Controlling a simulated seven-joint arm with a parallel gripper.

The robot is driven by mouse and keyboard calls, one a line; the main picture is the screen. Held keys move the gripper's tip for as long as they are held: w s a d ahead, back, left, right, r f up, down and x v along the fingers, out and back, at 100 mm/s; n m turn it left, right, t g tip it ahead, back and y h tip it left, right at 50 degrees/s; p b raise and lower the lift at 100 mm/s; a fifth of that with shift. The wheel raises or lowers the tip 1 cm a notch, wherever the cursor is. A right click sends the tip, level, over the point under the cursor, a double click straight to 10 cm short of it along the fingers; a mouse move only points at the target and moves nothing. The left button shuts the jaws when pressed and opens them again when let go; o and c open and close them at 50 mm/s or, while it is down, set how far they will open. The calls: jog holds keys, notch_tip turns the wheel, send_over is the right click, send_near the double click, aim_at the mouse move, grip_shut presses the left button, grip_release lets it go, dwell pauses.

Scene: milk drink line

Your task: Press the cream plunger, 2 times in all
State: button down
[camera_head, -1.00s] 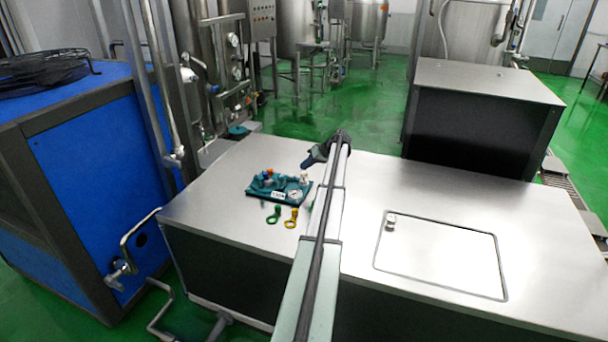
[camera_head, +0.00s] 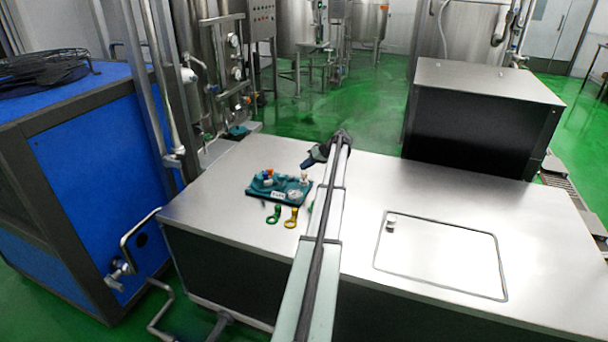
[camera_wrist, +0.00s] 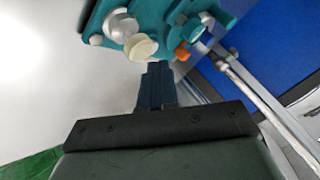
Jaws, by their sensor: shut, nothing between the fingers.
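The cream plunger (camera_wrist: 141,47) shows in the wrist view as a pale round cap on the teal panel (camera_wrist: 158,14). In the head view the small cream cap (camera_head: 304,178) stands at the right back of the teal panel (camera_head: 256,194). My gripper (camera_wrist: 158,68) is shut and empty. Its fingertips appear just below the cream cap in the wrist view; I cannot tell if they touch it. How far the plunger is pressed cannot be told.
A silver knob (camera_wrist: 120,25) and an orange part (camera_wrist: 183,53) flank the cream cap. A green ring tag (camera_head: 274,214) and a yellow one (camera_head: 291,217) lie in front of the panel. The steel counter (camera_head: 380,185) is clear to the right, with a small-knobbed hatch (camera_head: 440,262).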

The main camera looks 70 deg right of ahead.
aim_at(306, 173)
jog(key=shift+f, duration=1.45)
dwell(1.4)
jog(key=shift+r, duration=1.5)
jog(key=shift+r, duration=2.5)
dwell(0.7)
jog(key=shift+r, duration=1.9)
